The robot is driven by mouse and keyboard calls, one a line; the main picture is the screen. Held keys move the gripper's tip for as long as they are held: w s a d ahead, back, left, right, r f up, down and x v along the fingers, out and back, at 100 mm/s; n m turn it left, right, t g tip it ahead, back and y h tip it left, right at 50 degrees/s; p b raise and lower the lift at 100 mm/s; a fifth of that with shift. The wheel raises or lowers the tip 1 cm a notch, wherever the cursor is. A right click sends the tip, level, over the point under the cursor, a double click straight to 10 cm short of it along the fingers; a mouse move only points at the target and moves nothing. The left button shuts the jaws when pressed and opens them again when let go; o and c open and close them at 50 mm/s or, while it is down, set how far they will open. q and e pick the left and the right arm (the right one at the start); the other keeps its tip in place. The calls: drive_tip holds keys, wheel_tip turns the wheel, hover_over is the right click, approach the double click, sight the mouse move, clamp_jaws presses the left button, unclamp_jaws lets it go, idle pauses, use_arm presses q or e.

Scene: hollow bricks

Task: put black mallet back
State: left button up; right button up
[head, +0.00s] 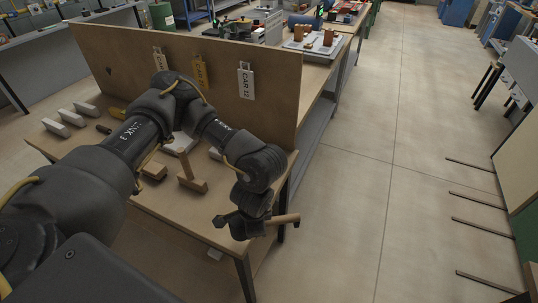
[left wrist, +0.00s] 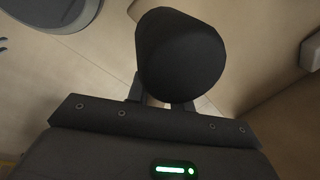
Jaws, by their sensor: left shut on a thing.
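My left gripper (head: 252,224) is shut on the black mallet near the right front corner of the workbench (head: 140,205). The mallet's light wooden handle (head: 286,219) sticks out to the right of the gripper in the head view. The black mallet's round dark head (left wrist: 180,55) fills the upper middle of the left wrist view, just beyond the fingers (left wrist: 160,92). In the head view I cannot clearly tell the head from my dark gripper. My right gripper is in neither view.
A wooden mallet (head: 192,184) stands on the bench with its handle up. A wooden panel (head: 200,60) with hanging tags, including a white one (head: 246,82), closes the bench's back. White blocks (head: 72,117) lie at the left. The floor (head: 370,200) to the right is clear.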

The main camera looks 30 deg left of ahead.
use_arm(q)
drive_tip(key=shift+w, duration=0.25)
drive_tip(key=shift+a+m, duration=0.25)
drive_tip(key=shift+m, duration=0.05)
drive_tip(key=w+a+m+b, duration=0.1)
drive_tip(key=w+a+m, duration=0.1)
drive_tip(key=m, duration=0.1)
drive_tip(key=w+a+m+h+b, duration=0.1)
drive_tip(key=w+a+m+b, duration=0.1)
drive_tip(key=a+m, duration=0.1)
drive_tip(key=w+a+m+h+b, duration=0.1)
drive_tip(key=w+a+m, duration=0.1)
drive_tip(key=m, duration=0.3)
drive_tip(key=shift+a+f+b, duration=0.15)
drive_tip(key=shift+f+b, duration=0.2)
drive_tip(key=shift+b, duration=0.05)
drive_tip(key=w+a+r+m+g+h+b, duration=0.1)
drive_tip(key=w+a+m+b, duration=0.3)
drive_tip(key=a+m, duration=0.5)
drive_tip(key=r+m, duration=0.1)
drive_tip(key=m, duration=0.3)
drive_tip(key=shift+r+g+h, duration=0.3)
drive_tip(key=shift+g+h, duration=0.1)
drive_tip(key=shift+f, duration=0.1)
